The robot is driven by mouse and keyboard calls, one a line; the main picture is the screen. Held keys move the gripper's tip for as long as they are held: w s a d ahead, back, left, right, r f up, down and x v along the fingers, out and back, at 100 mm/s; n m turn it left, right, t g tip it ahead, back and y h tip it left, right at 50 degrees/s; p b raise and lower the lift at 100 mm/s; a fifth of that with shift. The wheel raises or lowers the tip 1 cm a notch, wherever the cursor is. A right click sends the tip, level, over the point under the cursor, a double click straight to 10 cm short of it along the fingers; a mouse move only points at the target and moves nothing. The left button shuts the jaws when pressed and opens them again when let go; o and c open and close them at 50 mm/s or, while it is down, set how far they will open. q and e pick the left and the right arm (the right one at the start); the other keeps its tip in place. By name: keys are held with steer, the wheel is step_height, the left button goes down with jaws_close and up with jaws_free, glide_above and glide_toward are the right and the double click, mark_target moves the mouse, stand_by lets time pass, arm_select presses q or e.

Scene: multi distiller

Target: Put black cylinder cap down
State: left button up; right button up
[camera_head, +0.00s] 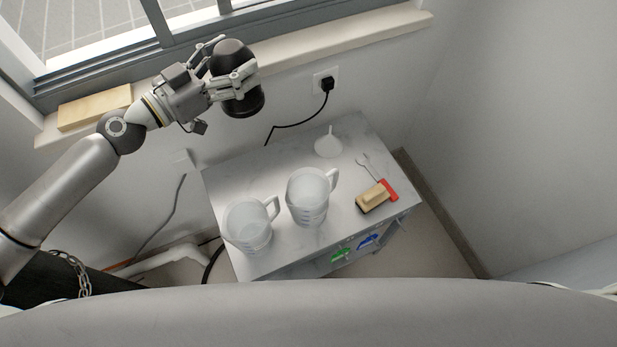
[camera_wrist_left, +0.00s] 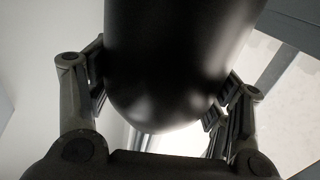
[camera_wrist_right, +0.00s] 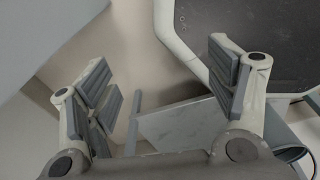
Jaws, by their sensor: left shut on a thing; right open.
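The black cylinder cap (camera_head: 234,62) is a dark, rounded cylinder held up near the window in the head view. My left gripper (camera_head: 236,84) is shut on it, with fingers on both sides. In the left wrist view the black cap (camera_wrist_left: 175,60) fills the middle between the fingers of the left gripper (camera_wrist_left: 165,110), its rounded end toward the camera. The cap is held in the air, apart from the small table. My right gripper (camera_wrist_right: 165,95) is open and empty in the right wrist view; it is not in the head view.
A small marble-topped table (camera_head: 270,180) holds two clear measuring jugs (camera_head: 247,226) (camera_head: 309,195), a white funnel (camera_head: 328,146), a wood-handled brush (camera_head: 373,198) and a red-handled tool (camera_head: 389,189). A wooden block (camera_head: 95,107) lies on the window sill (camera_head: 345,48). A black plug and cable (camera_head: 326,86) are on the wall.

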arm_select(q)
steer(key=shift+w+f+b, duration=0.25)
steer(key=shift+f+b, duration=0.15)
steer(key=shift+b, duration=0.05)
steer(key=shift+s+f+b, duration=0.3)
steer(key=shift+f+b, duration=0.15)
steer(key=shift+b, duration=0.15)
steer(key=shift+w+f+b, duration=0.1)
steer(key=shift+f+b, duration=0.5)
steer(key=shift+f, duration=0.1)
arm_select(e)
steer(key=w+a+f+t+b, duration=0.1)
steer(key=w+a+t+b, duration=0.15)
steer(key=w+b, duration=1.6)
arm_select(q)
step_height(320, 180, down, 29)
steer(key=b, duration=0.4)
steer(key=shift+r, duration=0.2)
arm_select(e)
step_height(320, 180, up, 15)
steer(key=shift+w+a, duration=0.25)
steer(key=shift+w, duration=0.05)
arm_select(q)
steer(key=shift+f, duration=0.1)
arm_select(e)
steer(key=shift+f, duration=0.15)
